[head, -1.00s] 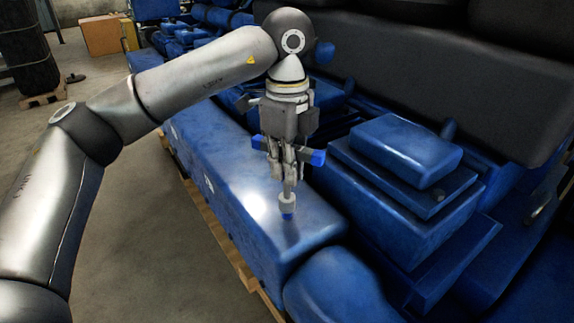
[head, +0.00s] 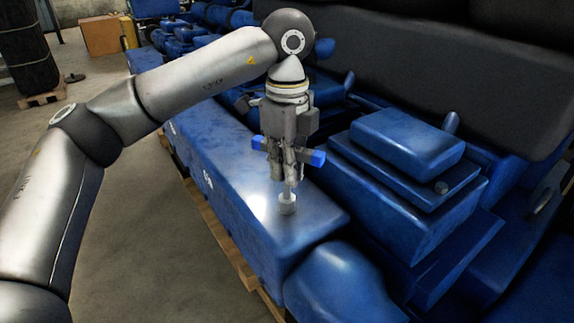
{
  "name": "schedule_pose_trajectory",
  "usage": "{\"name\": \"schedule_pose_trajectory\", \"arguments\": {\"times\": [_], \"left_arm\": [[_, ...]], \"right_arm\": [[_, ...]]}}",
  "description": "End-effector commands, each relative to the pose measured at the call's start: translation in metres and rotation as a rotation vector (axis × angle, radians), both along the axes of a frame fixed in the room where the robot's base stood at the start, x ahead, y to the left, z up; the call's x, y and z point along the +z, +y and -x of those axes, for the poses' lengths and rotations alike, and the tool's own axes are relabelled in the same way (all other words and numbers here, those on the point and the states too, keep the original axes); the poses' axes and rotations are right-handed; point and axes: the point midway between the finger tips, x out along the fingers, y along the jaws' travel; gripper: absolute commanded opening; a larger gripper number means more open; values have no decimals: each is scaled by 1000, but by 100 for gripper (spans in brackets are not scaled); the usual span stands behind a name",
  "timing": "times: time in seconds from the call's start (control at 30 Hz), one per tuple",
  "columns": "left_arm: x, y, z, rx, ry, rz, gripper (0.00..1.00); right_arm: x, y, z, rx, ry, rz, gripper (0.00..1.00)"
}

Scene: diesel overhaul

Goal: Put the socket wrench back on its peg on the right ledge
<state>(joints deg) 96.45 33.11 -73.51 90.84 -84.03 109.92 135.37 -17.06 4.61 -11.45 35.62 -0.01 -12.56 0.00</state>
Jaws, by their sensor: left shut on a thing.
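The socket wrench (head: 287,203) has a bar with blue ends across its top and a pale grey round socket at its lower end. My left gripper (head: 288,168) points down and is shut on the wrench, holding it upright above the near part of the blue ledge (head: 222,172). The socket is at the ledge top, where the peg showed before. The peg is hidden now, and I cannot tell whether the socket is fully seated. My right gripper is not in view.
Blue stepped engine blocks (head: 408,143) rise just right of the wrench. A rounded blue part (head: 335,285) lies at the ledge's near end. A wooden pallet (head: 232,248) shows under the ledge.

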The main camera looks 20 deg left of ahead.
Motion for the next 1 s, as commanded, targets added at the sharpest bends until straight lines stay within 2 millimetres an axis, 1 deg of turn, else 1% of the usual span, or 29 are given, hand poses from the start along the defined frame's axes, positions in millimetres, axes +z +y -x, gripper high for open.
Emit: {"name": "schedule_pose_trajectory", "arguments": {"times": [0.03, 0.17, 0.2, 0.37, 0.4, 0.6, 0.8, 1.0], "left_arm": [[-3, 0, 0, 0, -1, 0, 0], [-7, 0, 0, 0, -2, 0, 0], [-6, 0, 0, 0, -2, 0, 11], [-6, 0, 0, 0, -1, 0, 31], [-6, 0, 0, 0, -1, 0, 33], [-6, 0, 0, 0, 0, 0, 33], [-7, 0, 0, 0, 1, 0, 58], [-6, 0, 0, 0, 1, 0, 58]], "right_arm": [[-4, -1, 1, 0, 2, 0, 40], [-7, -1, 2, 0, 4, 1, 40], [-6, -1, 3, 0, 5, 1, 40], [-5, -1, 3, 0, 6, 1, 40], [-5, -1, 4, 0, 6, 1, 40], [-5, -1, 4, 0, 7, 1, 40], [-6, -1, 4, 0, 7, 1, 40], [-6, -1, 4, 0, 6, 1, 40]]}}
